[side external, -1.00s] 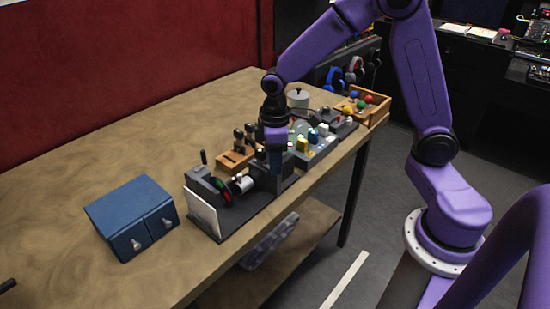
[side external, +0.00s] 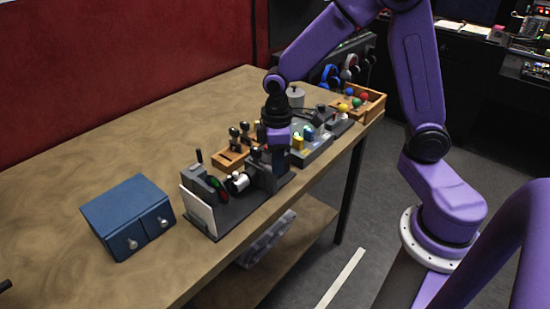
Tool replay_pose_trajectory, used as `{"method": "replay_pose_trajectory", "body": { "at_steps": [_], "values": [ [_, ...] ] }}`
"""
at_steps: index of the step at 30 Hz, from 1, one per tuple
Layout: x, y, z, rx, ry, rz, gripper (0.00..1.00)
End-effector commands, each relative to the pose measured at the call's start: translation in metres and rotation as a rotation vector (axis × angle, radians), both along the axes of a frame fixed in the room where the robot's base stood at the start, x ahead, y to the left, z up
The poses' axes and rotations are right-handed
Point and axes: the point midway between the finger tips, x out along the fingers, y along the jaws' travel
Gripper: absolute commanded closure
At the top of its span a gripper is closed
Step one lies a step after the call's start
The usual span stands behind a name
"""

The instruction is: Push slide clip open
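A dark device on a flat base (side external: 228,219) stands near the table's front edge, with a white upright panel (side external: 198,209) at its left end. It carries red and green discs (side external: 217,187), a white cylinder (side external: 238,182) and a dark block (side external: 264,172) at its right end. I cannot tell which part is the slide clip; it is too small or hidden. My gripper (side external: 283,163) points down at the right end of the device, by the dark block. Whether it touches the block cannot be told, and its fingers are too small and dark to read.
A blue two-door box (side external: 128,216) stands to the left. Behind the device is a wooden block with dark knobs (side external: 231,157). To the right are a grey panel with coloured buttons (side external: 311,145) and a wooden crate of coloured balls (side external: 371,105). The table's left and back are clear.

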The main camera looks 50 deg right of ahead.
Motion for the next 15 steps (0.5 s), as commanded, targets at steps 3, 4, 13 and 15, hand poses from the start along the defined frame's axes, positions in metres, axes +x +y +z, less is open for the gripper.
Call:
{"method": "replay_pose_trajectory", "body": {
  "at_steps": [3, 4, 13, 15],
  "values": [
    [0.0, 0.0, 0.0, 0.001, -0.002, 0.001, 0.61],
    [0.001, 0.0, 0.0, 0.001, -0.002, 0.001, 0.61],
    [0.002, 0.0, 0.007, 0.002, -0.006, 0.001, 0.61],
    [0.002, 0.001, 0.015, 0.002, -0.008, 0.001, 0.61]
  ]
}}
